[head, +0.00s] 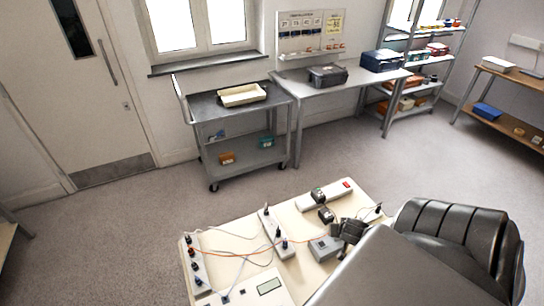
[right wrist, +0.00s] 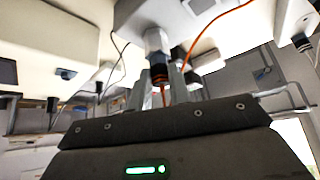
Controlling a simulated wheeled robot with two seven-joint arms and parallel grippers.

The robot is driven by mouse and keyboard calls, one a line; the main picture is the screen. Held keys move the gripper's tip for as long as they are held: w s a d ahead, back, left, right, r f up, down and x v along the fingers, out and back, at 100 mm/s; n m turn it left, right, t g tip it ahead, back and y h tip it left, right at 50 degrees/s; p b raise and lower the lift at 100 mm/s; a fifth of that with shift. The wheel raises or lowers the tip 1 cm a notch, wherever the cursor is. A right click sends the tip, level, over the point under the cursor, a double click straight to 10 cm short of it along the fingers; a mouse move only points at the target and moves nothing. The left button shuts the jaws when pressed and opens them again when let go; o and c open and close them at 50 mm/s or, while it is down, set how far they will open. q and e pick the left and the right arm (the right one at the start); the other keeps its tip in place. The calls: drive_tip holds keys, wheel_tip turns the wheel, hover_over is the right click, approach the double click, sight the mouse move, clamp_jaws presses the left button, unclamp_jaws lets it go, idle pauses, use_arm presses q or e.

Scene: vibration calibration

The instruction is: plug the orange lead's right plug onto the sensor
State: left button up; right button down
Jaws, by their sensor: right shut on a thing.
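My right gripper (head: 350,229) is over the right part of the bench, beside a small grey box. In the right wrist view my right gripper (right wrist: 168,88) is shut on a dark plug with orange bands (right wrist: 158,74). An orange lead (right wrist: 164,97) runs from the plug between the fingers. A silver hexagonal body (right wrist: 155,41), which looks like the sensor, is in line with the plug's end. I cannot tell whether they are fully joined. The orange lead also crosses the bench in the head view (head: 236,254). My left gripper is not in view.
The grey box (head: 325,247), a white strip with a red switch (head: 324,195) and a connector block (head: 275,232) stand close by. Thin leads cross the bench's left part. A cart (head: 240,106) and a back table (head: 335,82) stand beyond open floor.

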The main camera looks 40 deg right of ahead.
drive_tip(key=c, duration=1.2)
unclamp_jaws()
drive_tip(key=shift+r, duration=0.1)
drive_tip(key=shift+v, duration=2.45)
drive_tip(key=v, duration=1)
drive_tip(key=shift+s+a+r, duration=0.2)
drive_tip(key=shift+s+r, duration=0.05)
drive_tip(key=shift+s, duration=0.1)
